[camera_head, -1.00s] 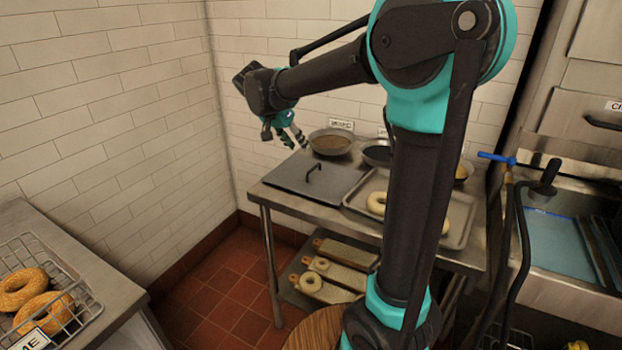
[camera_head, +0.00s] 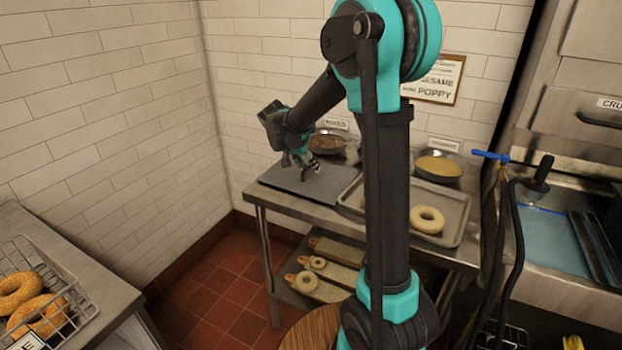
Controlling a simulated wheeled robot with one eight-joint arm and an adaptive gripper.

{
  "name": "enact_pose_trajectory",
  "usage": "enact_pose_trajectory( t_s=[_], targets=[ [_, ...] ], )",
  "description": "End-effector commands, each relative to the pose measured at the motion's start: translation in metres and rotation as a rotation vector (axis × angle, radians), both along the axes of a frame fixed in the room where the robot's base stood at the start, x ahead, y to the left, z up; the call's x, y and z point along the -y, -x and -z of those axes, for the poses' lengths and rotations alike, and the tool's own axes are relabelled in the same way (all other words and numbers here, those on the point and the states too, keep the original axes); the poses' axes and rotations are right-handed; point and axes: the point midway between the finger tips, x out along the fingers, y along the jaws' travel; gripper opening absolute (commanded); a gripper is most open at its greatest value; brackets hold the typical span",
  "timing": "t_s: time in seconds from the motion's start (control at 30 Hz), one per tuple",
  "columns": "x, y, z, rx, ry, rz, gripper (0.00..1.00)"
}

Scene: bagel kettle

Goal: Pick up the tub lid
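The tub lid (camera_head: 325,188) is a flat grey rectangular panel at the left end of the steel table. It lies level, and a dark handle stands at its middle. My gripper (camera_head: 306,170) points down just above the lid, at the handle. The fingers overlap the handle in the picture, and most of the handle is hidden behind them. I cannot tell whether the fingers touch it or have closed around it.
A tray (camera_head: 455,235) with a pale bagel (camera_head: 427,219) sits right of the lid, partly behind my arm. A seed bowl (camera_head: 328,143) stands behind the lid, and a yellow-filled bowl (camera_head: 438,166) stands at the back right. Walls rise behind and left of the table.

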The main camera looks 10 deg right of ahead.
Motion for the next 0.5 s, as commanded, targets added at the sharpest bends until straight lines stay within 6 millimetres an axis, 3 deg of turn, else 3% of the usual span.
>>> enact_pose_trajectory(
  t_s=[0.3,0.5],
  targets=[
    [0.0031,-0.0022,0.006,0.0,0.0,-0.001,0.35],
    [0.003,-0.0021,0.0059,0.0,0.0,0.0,0.11]
  ],
)
